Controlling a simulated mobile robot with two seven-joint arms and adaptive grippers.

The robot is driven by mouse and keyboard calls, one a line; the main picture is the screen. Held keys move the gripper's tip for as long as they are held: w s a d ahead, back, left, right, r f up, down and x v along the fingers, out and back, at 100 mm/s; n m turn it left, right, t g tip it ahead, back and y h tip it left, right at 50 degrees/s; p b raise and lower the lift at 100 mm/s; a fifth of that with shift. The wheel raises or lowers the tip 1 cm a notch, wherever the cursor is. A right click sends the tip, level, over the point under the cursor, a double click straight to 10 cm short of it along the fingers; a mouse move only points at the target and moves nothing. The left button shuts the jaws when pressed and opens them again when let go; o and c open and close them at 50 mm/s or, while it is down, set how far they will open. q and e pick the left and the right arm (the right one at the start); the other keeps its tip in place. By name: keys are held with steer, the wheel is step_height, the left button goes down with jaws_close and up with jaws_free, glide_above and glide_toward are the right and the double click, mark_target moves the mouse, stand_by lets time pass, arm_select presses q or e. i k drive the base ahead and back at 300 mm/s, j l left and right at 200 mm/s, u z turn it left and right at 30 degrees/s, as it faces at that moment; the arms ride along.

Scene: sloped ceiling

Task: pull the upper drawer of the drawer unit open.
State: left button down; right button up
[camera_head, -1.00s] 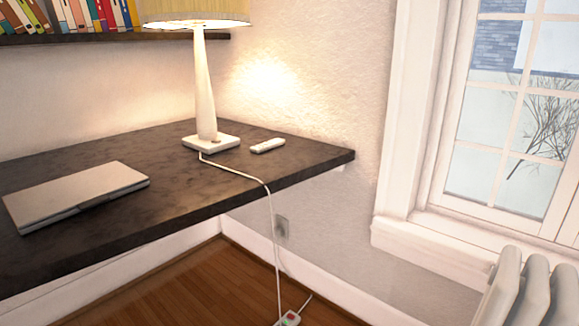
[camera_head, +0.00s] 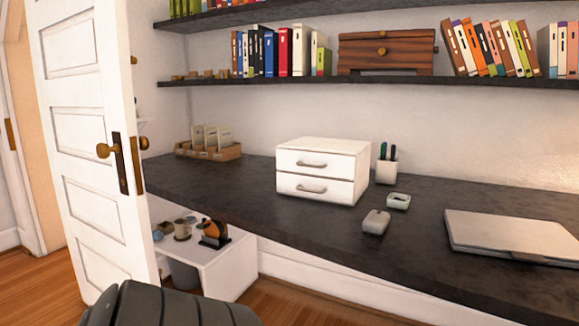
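The white drawer unit (camera_head: 322,170) stands on the dark desk (camera_head: 400,236), near the middle of the head view. Its upper drawer (camera_head: 312,164) is shut and has a metal bar handle (camera_head: 311,165). The lower drawer (camera_head: 315,188) is also shut, with a like handle. A dark rounded part of my own body shows at the bottom left. Neither of my grippers is in view.
A mouse (camera_head: 376,221), a small white dish-like item (camera_head: 398,201), a pen cup (camera_head: 386,172) and a laptop (camera_head: 512,237) lie right of the unit. A wooden box (camera_head: 386,55) sits on the shelf above. A white door (camera_head: 82,130) stands open at left; a low white table (camera_head: 229,268) is below.

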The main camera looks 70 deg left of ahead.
mark_target(324, 164)
steer(key=j+u, duration=0.15)
steer(key=u, duration=1.85)
